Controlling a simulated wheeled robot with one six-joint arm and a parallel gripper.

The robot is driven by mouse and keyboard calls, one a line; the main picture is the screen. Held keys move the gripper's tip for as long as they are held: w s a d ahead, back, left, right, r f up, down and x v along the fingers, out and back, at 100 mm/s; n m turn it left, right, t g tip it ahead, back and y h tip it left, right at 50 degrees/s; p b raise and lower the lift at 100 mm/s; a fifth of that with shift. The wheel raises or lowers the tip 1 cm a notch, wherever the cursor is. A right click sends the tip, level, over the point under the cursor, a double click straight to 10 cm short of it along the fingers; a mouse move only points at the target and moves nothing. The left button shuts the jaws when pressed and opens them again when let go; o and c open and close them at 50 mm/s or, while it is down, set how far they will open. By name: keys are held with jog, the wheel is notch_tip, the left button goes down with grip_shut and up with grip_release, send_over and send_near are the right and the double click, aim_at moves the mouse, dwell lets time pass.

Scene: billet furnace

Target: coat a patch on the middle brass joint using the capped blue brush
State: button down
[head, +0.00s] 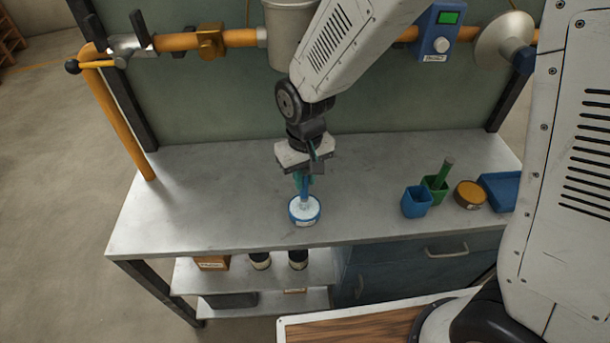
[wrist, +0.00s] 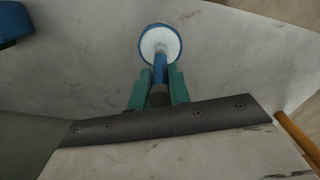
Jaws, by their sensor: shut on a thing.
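My gripper (head: 304,180) is shut on a blue brush, with its green fingers on either side of the brush in the wrist view (wrist: 159,88). The blue brush (wrist: 160,68) points down at a round blue dish of white paste (head: 304,213) on the bench. The dish also shows in the wrist view (wrist: 174,58). The brush's lower end overlaps the paste; I cannot tell whether it touches. No cap is clear on the brush. One brass joint (head: 209,40) shows on the orange pipe at the left. My arm hides part of the pipe's middle.
At the right stand a blue cup (head: 416,203), a green cup (head: 434,192) with a green handle, an orange tin (head: 470,194) and a blue tray (head: 502,190). A grey cylinder (head: 289,35) and a blue display box (head: 438,32) are by the pipe. The bench's left is clear.

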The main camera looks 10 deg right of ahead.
jog(key=shift+r, duration=3.5)
